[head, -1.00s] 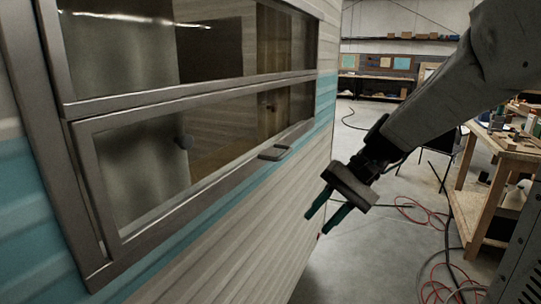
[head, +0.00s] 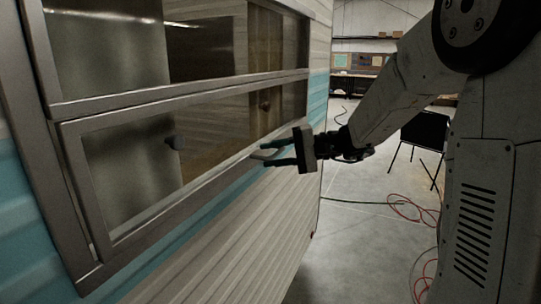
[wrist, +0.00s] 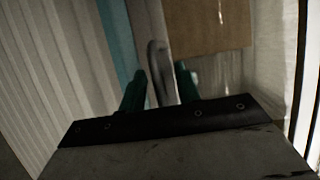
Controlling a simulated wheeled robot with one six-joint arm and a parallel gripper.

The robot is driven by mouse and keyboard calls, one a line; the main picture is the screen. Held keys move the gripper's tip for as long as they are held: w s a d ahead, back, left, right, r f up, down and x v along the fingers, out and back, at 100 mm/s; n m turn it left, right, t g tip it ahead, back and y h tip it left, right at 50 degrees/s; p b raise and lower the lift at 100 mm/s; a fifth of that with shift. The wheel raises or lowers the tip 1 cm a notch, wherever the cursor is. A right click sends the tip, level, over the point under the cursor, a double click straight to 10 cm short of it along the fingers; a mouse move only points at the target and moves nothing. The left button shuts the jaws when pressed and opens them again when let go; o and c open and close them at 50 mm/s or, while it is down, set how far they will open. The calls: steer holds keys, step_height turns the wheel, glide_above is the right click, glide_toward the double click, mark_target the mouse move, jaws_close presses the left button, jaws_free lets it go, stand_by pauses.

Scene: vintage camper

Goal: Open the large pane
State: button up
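The camper window has a lower framed pane (head: 135,165) and an upper pane (head: 105,45), both in grey metal frames. The lower pane looks shut in its frame. A small curved grey handle (head: 264,154) sticks out from its bottom rail; it also shows in the wrist view (wrist: 157,65). My gripper (head: 277,151) is at this handle, with its green fingers pointing left toward the window. In the wrist view my gripper (wrist: 160,88) is open, with the handle between its fingertips and gaps showing beside it. Contact cannot be told.
The camper's ribbed cream wall (head: 255,235) with a teal band runs below the window, close to my gripper. Red cables (head: 410,208) lie on the concrete floor at right. A dark panel on legs (head: 425,132) stands behind my arm.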

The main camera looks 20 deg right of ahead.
steer(key=shift+w+a, duration=0.15)
steer(key=shift+a, duration=0.2)
jaws_close()
